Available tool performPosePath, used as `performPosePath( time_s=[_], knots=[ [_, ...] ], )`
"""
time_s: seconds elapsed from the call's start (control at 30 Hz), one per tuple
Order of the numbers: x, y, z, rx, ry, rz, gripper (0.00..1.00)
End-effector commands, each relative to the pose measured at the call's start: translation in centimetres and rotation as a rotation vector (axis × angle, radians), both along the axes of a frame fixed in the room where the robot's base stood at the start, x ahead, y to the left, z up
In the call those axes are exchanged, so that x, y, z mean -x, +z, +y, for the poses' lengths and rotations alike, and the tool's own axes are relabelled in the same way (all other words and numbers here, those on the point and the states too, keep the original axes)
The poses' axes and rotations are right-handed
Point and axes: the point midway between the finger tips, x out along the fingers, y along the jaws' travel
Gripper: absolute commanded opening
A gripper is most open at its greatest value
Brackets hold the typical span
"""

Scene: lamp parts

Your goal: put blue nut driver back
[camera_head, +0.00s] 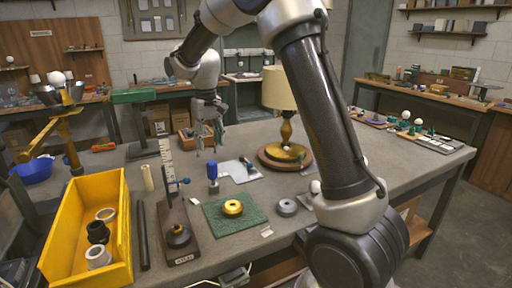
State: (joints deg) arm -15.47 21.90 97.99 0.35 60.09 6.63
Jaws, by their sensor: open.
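My gripper (207,152) hangs from my arm, fingers pointing down, above and behind the nut driver in the picture. It is open, and I see nothing between its fingers. The gripper looks apart from the nut driver. I cannot tell from this view which place belongs to the driver.
A yellow bin (122,232) holds rings and fittings at left. A dark stand (176,238), a green mat (254,222) with a brass ring, and a grey ring (287,207) lie in front. A lamp (285,148) stands right of the gripper. My arm hides part of the bench.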

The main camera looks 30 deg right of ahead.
Motion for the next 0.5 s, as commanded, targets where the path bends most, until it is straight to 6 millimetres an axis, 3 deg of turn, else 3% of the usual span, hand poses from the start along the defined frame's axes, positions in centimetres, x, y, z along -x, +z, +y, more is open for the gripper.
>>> performPosePath(
  time_s=[0.13, 0.23, 0.4, 0.5],
  knots=[
    [1.5, 1.8, -1.2, -0.005, -0.009, -0.022, 0.51],
    [4.6, 4.8, -3.5, -0.015, -0.027, -0.063, 0.51],
    [13.2, 9.5, -8.3, -0.029, -0.067, -0.155, 0.51],
    [18.7, 10.8, -10.6, -0.032, -0.089, -0.211, 0.51]
  ],
)
